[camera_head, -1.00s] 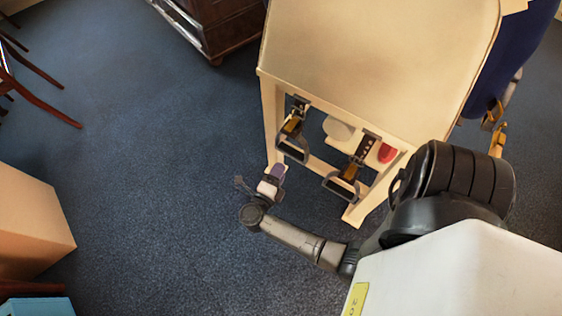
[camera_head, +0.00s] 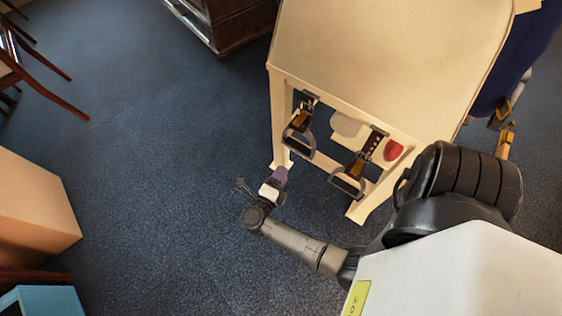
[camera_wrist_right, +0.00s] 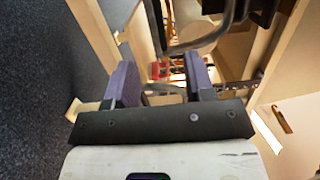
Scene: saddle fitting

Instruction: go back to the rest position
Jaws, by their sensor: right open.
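My right gripper (camera_head: 281,174) is low, beside the near left leg of a cream wooden stand (camera_head: 385,50). In the right wrist view its two purple-padded fingers (camera_wrist_right: 162,78) are apart with nothing held between them. Two grey stirrups hang on the stand's open front, the left one (camera_head: 291,146) just above the gripper and the right one (camera_head: 347,187) farther right. A dark metal loop (camera_wrist_right: 205,38) shows just beyond the fingers in the right wrist view. My left gripper is not in view.
A red object (camera_head: 393,150) and a pale round one (camera_head: 345,124) sit inside the stand. A dark blue form (camera_head: 503,72) is behind it. A cardboard box (camera_head: 35,207), a blue box (camera_head: 45,302) and a chair (camera_head: 45,65) are at left. Blue carpet (camera_head: 150,140) between is clear.

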